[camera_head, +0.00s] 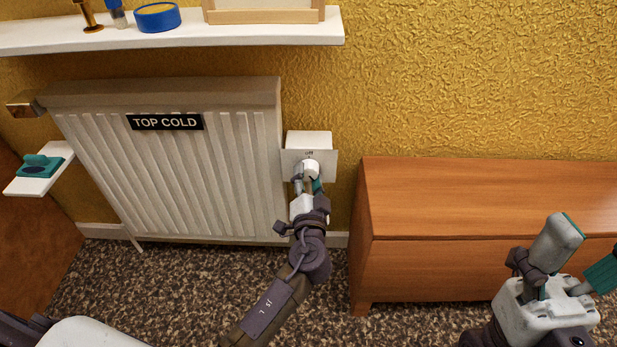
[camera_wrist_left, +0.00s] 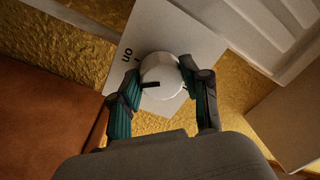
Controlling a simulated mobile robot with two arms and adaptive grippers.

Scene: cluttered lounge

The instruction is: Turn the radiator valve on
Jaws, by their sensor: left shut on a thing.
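The radiator valve is a round white knob (camera_head: 311,166) on a pale plate (camera_head: 327,163), just right of the white radiator (camera_head: 262,150). A small label that seems to read "off" stands above the knob in the head view. My left gripper (camera_head: 308,180) is shut on the knob, which also shows in the left wrist view (camera_wrist_left: 163,70) between the two teal-padded fingers (camera_wrist_left: 160,92). There an "on" label shows on the plate beside the knob, and the knob bears a short black mark. My right gripper (camera_head: 588,246) is open and empty at the lower right.
A wooden cabinet (camera_head: 480,200) stands right of the valve. A white shelf (camera_head: 180,38) with several items hangs above the radiator. A small side shelf (camera_head: 28,184) holds a teal object (camera_head: 40,166) at the left. The patterned carpet (camera_head: 150,285) in front is clear.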

